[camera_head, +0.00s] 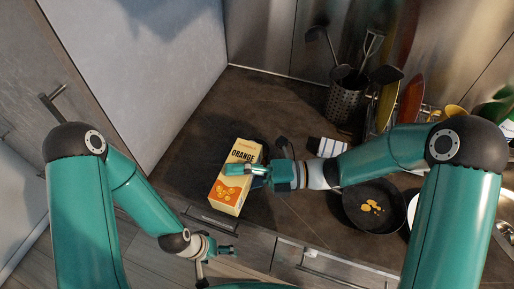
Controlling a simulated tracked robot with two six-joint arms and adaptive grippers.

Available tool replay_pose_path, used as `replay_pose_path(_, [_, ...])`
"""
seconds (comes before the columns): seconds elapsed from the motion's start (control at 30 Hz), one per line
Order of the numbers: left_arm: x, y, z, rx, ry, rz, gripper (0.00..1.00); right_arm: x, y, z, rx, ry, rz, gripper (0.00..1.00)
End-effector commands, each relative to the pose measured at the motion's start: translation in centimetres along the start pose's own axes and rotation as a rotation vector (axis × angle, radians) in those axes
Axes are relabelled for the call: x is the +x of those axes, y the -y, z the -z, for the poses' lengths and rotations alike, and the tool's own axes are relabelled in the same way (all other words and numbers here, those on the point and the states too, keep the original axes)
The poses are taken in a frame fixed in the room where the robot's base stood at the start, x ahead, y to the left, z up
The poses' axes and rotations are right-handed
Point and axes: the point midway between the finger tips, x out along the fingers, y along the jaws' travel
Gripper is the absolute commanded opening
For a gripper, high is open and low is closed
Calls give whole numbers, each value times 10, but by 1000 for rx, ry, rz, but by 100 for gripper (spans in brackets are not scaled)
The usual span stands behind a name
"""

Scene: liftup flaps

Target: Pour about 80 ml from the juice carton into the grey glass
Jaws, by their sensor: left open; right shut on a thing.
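The orange juice carton (224,196), yellow with "ORANGE" lettering, stands near the counter's front edge, slightly leaning in the picture. My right gripper (241,170) reaches in from the right and is shut on the carton at mid-height. A small grey shape (283,146) just right of the carton, behind my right gripper, may be the grey glass; it is partly hidden, so I cannot tell for sure. My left gripper (229,251) is open and empty, low in front of the counter drawers and apart from the carton.
A black pan (358,222) with orange pieces lies below my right forearm. A metal utensil holder (347,97) stands at the back. The dark counter (240,100) is clear at the back left, beside a pale wall.

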Motion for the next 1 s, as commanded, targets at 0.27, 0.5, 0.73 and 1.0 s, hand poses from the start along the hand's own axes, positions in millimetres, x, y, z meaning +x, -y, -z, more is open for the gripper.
replay_pose_path(0.27, [-3,-1,0,0,0,0,89,0,-2,0,9,1,-6,11])
replay_pose_path(0.5, [-5,-2,0,0,0,0,89,0,-3,0,17,1,-9,11])
replay_pose_path(0.73, [-6,-2,0,0,0,0,89,0,-4,-1,25,1,-12,11])
replay_pose_path(1.0, [-8,-3,0,0,0,0,89,0,-5,-1,34,1,-16,11])
